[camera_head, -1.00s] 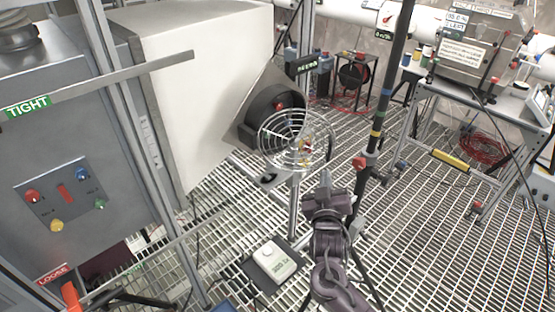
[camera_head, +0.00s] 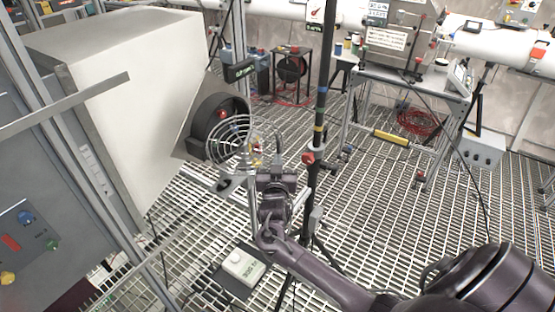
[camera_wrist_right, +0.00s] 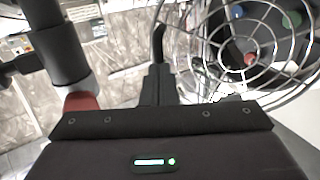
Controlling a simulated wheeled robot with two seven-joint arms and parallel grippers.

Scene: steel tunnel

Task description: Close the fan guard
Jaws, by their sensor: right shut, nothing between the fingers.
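The fan guard (camera_head: 230,140) is a round wire grille in front of the dark fan housing (camera_head: 205,118), on the slanted end of a large white duct. It stands off the housing at an angle, its lower right part clear of it. My right gripper (camera_head: 278,158) is shut and empty, just right of the guard, with a small gap seeming to lie between. In the right wrist view the guard (camera_wrist_right: 245,50) fills the upper right, and the shut fingers (camera_wrist_right: 158,85) point up beside its left rim. My left gripper is out of view.
A dark upright pole (camera_head: 321,110) with coloured bands stands close to the right of my gripper. A pale box (camera_head: 243,266) lies on the grating floor below. The white duct (camera_head: 120,95) blocks the left. Open grating lies to the right.

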